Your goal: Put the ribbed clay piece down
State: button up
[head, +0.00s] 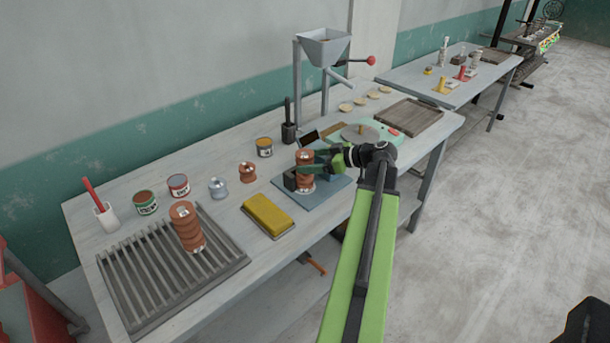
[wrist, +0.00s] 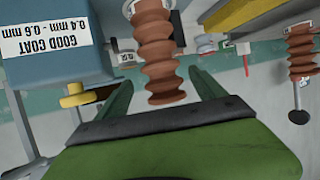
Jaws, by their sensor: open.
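The ribbed clay piece (head: 306,171) is reddish brown and stands upright at the blue mat (head: 328,194) on the bench. It also shows in the wrist view (wrist: 157,55), where the picture looks upside down. My gripper (wrist: 163,90) is open, with one green finger on each side of the piece and a visible gap to both. In the head view my gripper (head: 306,178) reaches in from the right around the piece and partly covers it. Whether its base rests fully on the mat is hard to tell.
A second ribbed piece (head: 187,228) stands on the slatted rack (head: 140,285) at the left. A yellow block (head: 267,214) lies just left of the mat. Small cans (head: 264,147) and spools (head: 247,172) stand behind. A hopper stand (head: 323,47) rises at the back.

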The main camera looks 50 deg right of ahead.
aim_at(297, 163)
jog(key=shift+a+b+x, duration=0.2)
jog(key=shift+b+x, duration=0.9)
jog(key=shift+x, duration=1.65)
jog(key=shift+s, duration=0.15)
jog(key=shift+c, duration=0.2)
grip_shut()
